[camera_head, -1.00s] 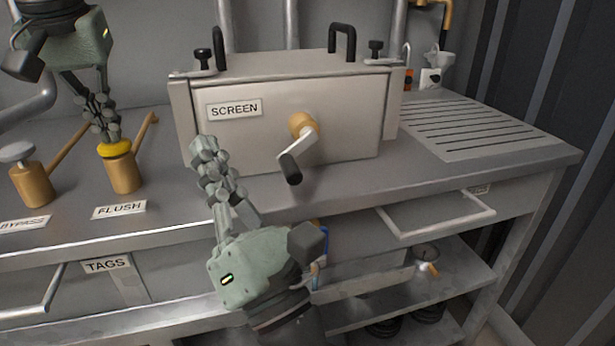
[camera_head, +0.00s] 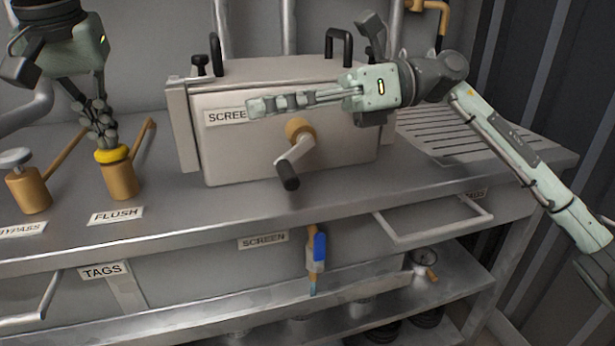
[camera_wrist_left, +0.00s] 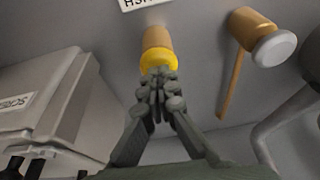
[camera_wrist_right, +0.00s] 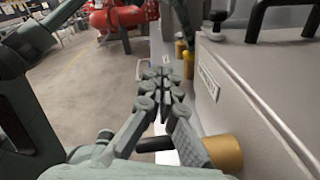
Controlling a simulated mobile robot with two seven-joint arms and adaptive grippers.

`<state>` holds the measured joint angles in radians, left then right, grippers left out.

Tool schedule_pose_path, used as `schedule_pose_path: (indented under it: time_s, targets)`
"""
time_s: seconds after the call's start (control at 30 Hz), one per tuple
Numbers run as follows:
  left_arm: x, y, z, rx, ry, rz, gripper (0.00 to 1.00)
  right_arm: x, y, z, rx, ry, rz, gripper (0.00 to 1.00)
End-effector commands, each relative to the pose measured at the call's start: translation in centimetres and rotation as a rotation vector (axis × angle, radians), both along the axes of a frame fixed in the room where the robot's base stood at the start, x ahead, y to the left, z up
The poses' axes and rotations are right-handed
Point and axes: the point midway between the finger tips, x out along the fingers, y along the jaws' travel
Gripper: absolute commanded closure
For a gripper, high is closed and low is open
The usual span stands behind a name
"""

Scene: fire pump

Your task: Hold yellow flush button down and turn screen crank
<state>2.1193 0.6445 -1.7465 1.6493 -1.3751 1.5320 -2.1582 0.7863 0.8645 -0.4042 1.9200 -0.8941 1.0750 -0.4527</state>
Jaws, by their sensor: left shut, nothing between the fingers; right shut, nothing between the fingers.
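The yellow flush button (camera_head: 112,154) tops a brass cylinder behind the FLUSH label (camera_head: 116,215). My left gripper (camera_head: 108,138) is shut, with its fingertips pointing down at the button's top; in the left wrist view the tips overlap the yellow cap (camera_wrist_left: 156,62), and I cannot tell how far it is pressed. The screen crank (camera_head: 297,158) has a brass hub, a light arm and a black handle (camera_head: 288,176) hanging down on the front of the grey screen box (camera_head: 345,135). My right gripper (camera_head: 255,106) is shut and empty, pointing left in front of the box, above the crank.
A bypass button (camera_head: 16,158) on a brass body stands left of the flush one. A blue-handled valve (camera_head: 319,247) hangs below the bench edge. Black handles (camera_head: 338,45) rise from the box lid. The bench front (camera_head: 220,205) is clear.

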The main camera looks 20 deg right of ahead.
Motion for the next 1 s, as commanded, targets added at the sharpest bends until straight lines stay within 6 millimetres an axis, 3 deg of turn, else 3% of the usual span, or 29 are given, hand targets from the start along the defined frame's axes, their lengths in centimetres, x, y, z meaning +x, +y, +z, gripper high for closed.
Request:
schedule_pose_path:
  time_s: [0.03, 0.13, 0.2, 0.3, 0.43, 0.6, 1.0]
  targets:
    - [0.0, 0.0, -0.1, 0.001, 0.002, 0.0, 1.0, 0.3, -2.7, -0.3, -0.048, 0.024, 0.013, 1.0]
    - [0.0, 0.0, -0.1, 0.001, 0.002, 0.0, 1.0, -0.4, -7.3, -0.6, -0.125, 0.067, 0.065, 1.0]
    - [0.0, 0.0, -0.1, 0.001, 0.002, 0.0, 1.0, -1.2, -9.6, -0.9, -0.183, 0.055, 0.1, 1.0]
    - [0.0, 0.0, -0.1, 0.001, 0.002, 0.0, 1.0, -2.1, -11.2, -2.1, -0.331, -0.087, 0.144, 1.0]
    - [0.0, 0.0, -0.1, 0.001, 0.002, 0.0, 1.0, -2.1, -11.8, -3.4, -0.464, -0.236, 0.167, 1.0]
    - [0.0, 0.0, -0.1, 0.001, 0.002, 0.0, 1.0, -2.0, -11.8, -4.4, -0.528, -0.298, 0.179, 1.0]
    - [0.0, 0.0, -0.1, 0.001, 0.002, 0.0, 1.0, -2.0, -6.2, -8.4, -0.525, -0.299, 0.181, 1.0]
